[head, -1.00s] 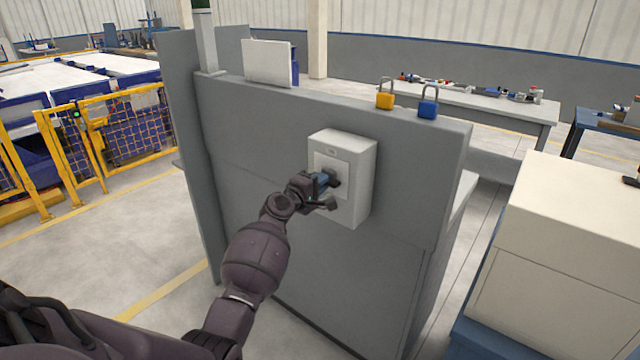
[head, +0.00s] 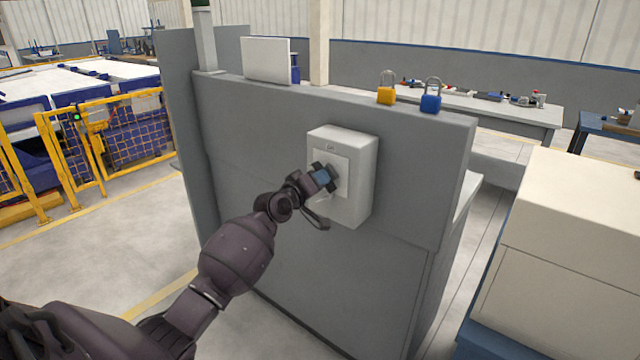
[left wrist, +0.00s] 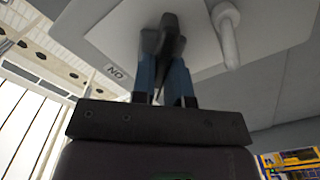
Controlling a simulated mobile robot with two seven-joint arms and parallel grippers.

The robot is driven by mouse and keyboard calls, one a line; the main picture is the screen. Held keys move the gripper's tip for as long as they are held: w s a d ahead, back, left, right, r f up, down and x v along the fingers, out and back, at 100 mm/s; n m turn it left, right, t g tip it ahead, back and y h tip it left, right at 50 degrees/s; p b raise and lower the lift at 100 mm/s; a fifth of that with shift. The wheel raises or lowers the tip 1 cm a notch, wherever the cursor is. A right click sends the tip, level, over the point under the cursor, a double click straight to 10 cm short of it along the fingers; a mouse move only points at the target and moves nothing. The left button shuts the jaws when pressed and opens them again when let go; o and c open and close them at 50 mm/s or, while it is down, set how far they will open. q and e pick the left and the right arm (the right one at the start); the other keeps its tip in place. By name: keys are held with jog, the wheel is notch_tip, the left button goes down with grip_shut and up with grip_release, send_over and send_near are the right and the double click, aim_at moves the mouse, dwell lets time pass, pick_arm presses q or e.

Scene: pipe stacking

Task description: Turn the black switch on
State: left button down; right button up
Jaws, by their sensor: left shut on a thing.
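The black switch (left wrist: 166,38) is on the front of a white box (head: 365,185) fixed to a grey panel. In the left wrist view it lies between the blue fingers of my left gripper (left wrist: 165,75). In the head view my left gripper (head: 326,178) is at the box front, shut on the switch and hiding most of it. The wrist view shows an "ON" label (left wrist: 115,72), appearing turned around, left of the switch. My right gripper is not in view.
A grey panel (head: 250,160) stands behind the box. On its top are a yellow padlock (head: 385,95), a blue padlock (head: 431,102) and a white board (head: 266,60). A cream cabinet (head: 570,240) is at the right. Open floor lies at the left.

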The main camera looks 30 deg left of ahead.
pick_arm(q)
jog(key=shift+f+m, duration=0.1)
jog(key=shift+m, duration=1.9)
jog(key=m, duration=0.3)
jog(key=shift+m+p, duration=0.4)
jog(key=shift+m, duration=0.7)
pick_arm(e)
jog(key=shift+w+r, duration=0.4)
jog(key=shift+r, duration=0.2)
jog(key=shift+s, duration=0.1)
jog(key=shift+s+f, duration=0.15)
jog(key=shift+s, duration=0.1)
